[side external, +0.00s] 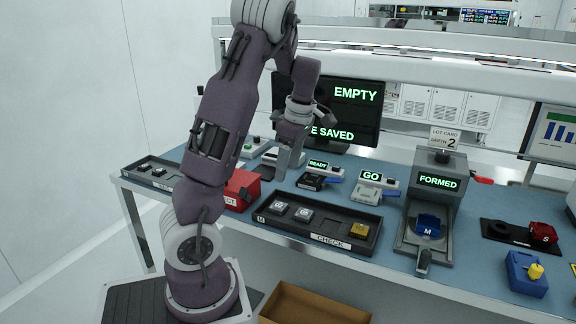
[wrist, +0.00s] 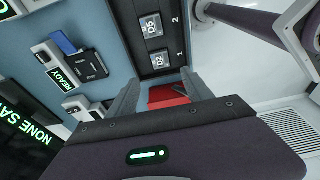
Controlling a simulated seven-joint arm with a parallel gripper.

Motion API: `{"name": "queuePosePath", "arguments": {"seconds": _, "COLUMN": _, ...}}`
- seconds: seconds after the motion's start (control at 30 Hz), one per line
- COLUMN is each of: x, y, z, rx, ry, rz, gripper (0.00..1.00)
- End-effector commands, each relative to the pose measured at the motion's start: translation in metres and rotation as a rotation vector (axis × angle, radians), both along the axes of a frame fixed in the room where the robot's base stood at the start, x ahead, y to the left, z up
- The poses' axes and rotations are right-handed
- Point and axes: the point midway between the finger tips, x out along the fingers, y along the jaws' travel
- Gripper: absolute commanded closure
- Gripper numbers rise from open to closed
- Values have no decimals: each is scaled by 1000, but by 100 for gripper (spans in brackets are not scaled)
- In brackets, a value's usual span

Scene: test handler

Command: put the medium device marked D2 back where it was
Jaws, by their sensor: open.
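A device marked D2 (wrist: 158,57) sits in the dark tray (wrist: 173,67), beside the number 1. A device marked D5 (wrist: 152,25) sits beside it at the number 2. In the side view, two light-topped devices sit at the left end of the CHECK tray (side external: 345,242), but their marks are too small to read. My gripper (side external: 285,172) is above the bench, behind that tray. In the wrist view, my gripper (wrist: 160,76) is open, with nothing held between its fingers.
A red bin (side external: 240,190) stands left of the CHECK tray, and a yellow block (side external: 359,230) sits at its right end. Units showing READY (side external: 318,164) and GO (side external: 371,176) stand behind. The FORMED press (side external: 437,182) is right. The monitor (side external: 352,95) reads EMPTY.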

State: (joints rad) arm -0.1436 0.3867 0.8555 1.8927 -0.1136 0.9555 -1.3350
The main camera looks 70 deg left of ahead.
Motion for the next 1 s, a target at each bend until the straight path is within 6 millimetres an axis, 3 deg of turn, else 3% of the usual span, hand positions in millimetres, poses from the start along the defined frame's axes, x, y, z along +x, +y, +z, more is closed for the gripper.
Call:
{"name": "queuePosePath", "arguments": {"seconds": 0.07, "x": 3, "y": -9, "z": 8, "rx": -15, "ry": -17, "rz": -48, "gripper": 41}}
{"name": "queuePosePath", "arguments": {"seconds": 0.13, "x": 10, "y": -38, "z": 19, "rx": -61, "ry": -66, "rz": -211, "gripper": 41}}
{"name": "queuePosePath", "arguments": {"seconds": 0.27, "x": 10, "y": -137, "z": 57, "rx": -124, "ry": -209, "rz": -837, "gripper": 41}}
{"name": "queuePosePath", "arguments": {"seconds": 0.3, "x": 2, "y": -169, "z": 69, "rx": -106, "ry": -245, "rz": -1065, "gripper": 41}}
{"name": "queuePosePath", "arguments": {"seconds": 0.4, "x": -34, "y": -236, "z": 88, "rx": 10, "ry": -279, "rz": -1614, "gripper": 41}}
{"name": "queuePosePath", "arguments": {"seconds": 0.5, "x": -70, "y": -274, "z": 89, "rx": 178, "ry": -236, "rz": -2031, "gripper": 41}}
{"name": "queuePosePath", "arguments": {"seconds": 0.6, "x": -91, "y": -290, "z": 84, "rx": 300, "ry": -171, "rz": -2258, "gripper": 41}}
{"name": "queuePosePath", "arguments": {"seconds": 0.67, "x": -96, "y": -293, "z": 82, "rx": 336, "ry": -148, "rz": -2319, "gripper": 41}}
{"name": "queuePosePath", "arguments": {"seconds": 1.0, "x": -97, "y": -294, "z": 82, "rx": 345, "ry": -140, "rz": -2338, "gripper": 41}}
